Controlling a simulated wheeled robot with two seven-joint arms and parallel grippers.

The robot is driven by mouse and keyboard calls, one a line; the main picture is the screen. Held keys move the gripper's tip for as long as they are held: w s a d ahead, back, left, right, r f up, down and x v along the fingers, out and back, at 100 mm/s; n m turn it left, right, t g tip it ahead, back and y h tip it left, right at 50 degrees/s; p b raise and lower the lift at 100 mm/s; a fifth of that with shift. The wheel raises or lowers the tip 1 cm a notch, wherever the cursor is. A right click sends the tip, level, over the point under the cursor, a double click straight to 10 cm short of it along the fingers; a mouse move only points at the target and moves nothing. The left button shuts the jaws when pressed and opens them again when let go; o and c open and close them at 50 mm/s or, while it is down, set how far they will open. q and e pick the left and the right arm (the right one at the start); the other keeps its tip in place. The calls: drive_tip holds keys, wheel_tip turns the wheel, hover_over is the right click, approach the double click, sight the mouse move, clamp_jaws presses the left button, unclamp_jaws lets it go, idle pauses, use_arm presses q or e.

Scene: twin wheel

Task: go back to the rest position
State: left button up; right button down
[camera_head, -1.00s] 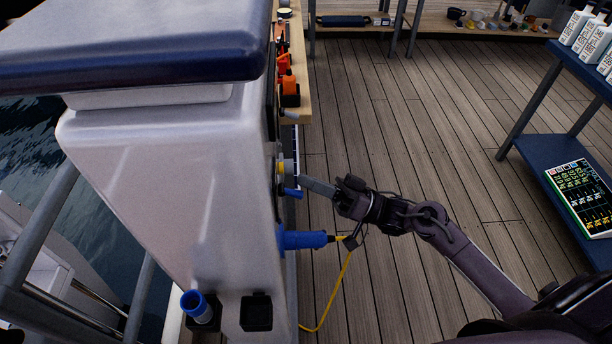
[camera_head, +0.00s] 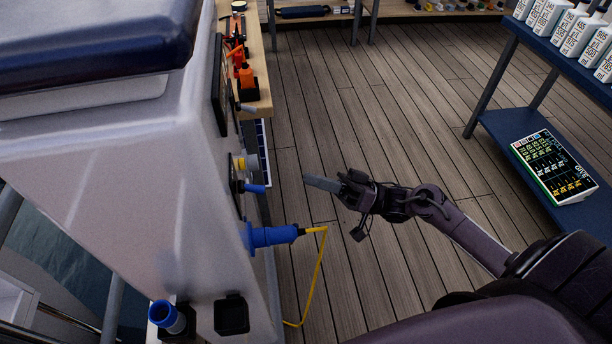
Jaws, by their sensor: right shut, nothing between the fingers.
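My right gripper (camera_head: 322,184) shows in the head view, with its arm coming in from the lower right. It is shut and empty, pointing left above the plank floor. A clear gap lies between its fingertips and the white pedestal (camera_head: 120,190). A blue plug (camera_head: 268,236) with a yellow cable (camera_head: 318,270) sits in the pedestal's right side, apart from the gripper. A small blue lever (camera_head: 254,188) and a yellow part (camera_head: 240,163) are above the plug. My left gripper is not in view.
A blue shelf (camera_head: 500,122) with white bottles (camera_head: 578,32) and a boxed panel (camera_head: 552,165) stands at the right. A wooden bench (camera_head: 258,60) with orange tools (camera_head: 245,75) is behind the pedestal. The plank floor (camera_head: 400,110) between them is clear.

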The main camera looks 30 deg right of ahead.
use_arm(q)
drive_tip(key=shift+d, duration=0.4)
